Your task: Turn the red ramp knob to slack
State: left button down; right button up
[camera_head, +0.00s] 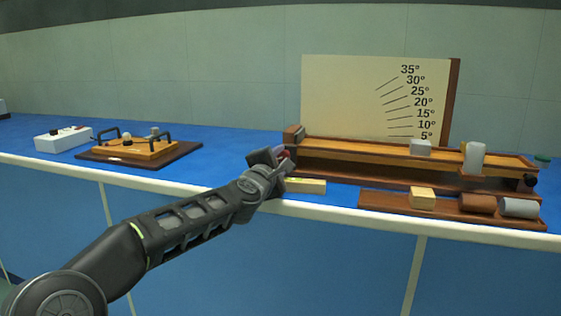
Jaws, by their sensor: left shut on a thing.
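The wooden ramp (350,150) lies nearly level along the blue bench in front of an angle scale board (375,95) marked from 5° to 35°. The red ramp knob (285,153) shows as a small red patch at the ramp's left end, mostly hidden by my left gripper. My left gripper (278,158) is shut on the red knob. My right gripper is not in view.
A wooden tray (375,200) at the front right holds a block and two cylinders. A yellow block (306,186) lies beside my left gripper. A clear cylinder (473,158) and a pale block (421,147) are at the ramp. A handled wooden apparatus (135,148) stands left.

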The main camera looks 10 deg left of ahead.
pick_arm(q)
jog(key=c, duration=1.1)
grip_release()
jog(key=shift+f, duration=0.1)
jog(key=shift+f, duration=0.1)
